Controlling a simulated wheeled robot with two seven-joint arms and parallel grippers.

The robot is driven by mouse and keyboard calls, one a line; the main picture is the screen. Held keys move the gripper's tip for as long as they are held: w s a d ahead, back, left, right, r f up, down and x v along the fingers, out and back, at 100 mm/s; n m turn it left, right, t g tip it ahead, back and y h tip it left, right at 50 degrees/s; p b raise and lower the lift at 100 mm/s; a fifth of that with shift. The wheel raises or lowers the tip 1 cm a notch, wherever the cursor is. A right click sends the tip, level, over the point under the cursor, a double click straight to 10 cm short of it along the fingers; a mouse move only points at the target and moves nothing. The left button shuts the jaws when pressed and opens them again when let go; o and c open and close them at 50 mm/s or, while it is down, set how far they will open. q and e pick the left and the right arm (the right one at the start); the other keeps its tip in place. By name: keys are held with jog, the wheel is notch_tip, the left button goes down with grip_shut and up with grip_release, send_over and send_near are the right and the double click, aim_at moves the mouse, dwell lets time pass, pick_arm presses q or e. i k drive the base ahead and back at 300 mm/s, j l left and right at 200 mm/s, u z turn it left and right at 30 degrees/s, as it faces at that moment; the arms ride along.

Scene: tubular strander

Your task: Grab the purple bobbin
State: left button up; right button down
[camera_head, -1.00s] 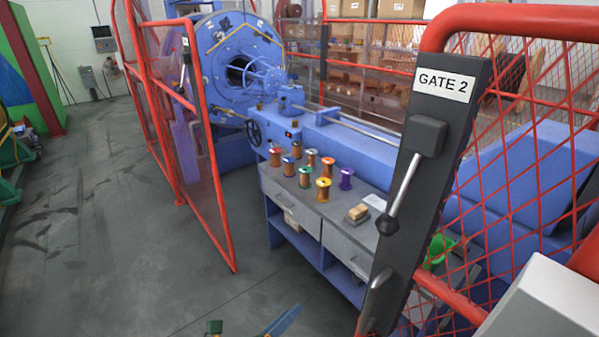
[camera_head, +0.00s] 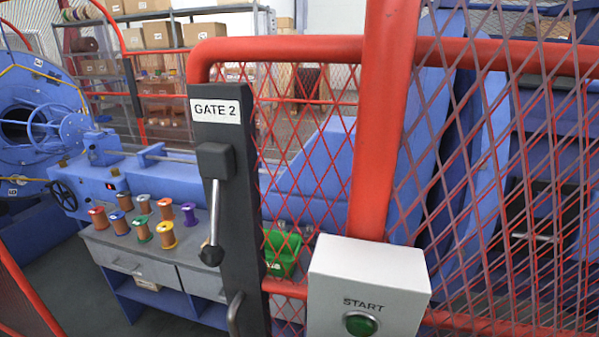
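The purple bobbin (camera_head: 189,214) stands upright on the grey top of the blue workbench (camera_head: 185,246). It is at the right end of a group of bobbins with copper-coloured windings, close to the dark gate post. Beside it are a bobbin with red ends (camera_head: 165,208) and one with yellow ends (camera_head: 166,235). Neither of my grippers shows in the head view.
The red mesh gate labelled GATE 2 (camera_head: 216,111) stands in front, right of the bobbins. A white box with a green START button (camera_head: 361,323) is at the front. A green bin (camera_head: 282,252) shows behind the mesh. Blue machine at left.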

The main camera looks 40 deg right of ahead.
aim_at(191, 221)
jog(key=z, duration=2.95)
jog(key=u, duration=2.65)
jog(key=j+z, duration=0.25)
jog(key=j, duration=0.4)
jog(key=i+j+z, duration=0.15)
jog(key=j, duration=0.2)
jog(key=i+j+z, duration=0.15)
jog(key=j, duration=0.2)
jog(key=i+j+z, duration=0.15)
jog(key=j, duration=0.2)
jog(key=j+z, duration=0.15)
jog(key=j, duration=0.2)
jog(key=i+j+z, duration=0.15)
jog(key=j, duration=0.25)
jog(key=i+j+z, duration=0.45)
jog(key=i+j, duration=0.2)
jog(key=i+j+z, duration=0.2)
jog(key=j, duration=0.3)
jog(key=i+j+z, duration=0.2)
jog(key=j, duration=0.25)
jog(key=i, duration=0.1)
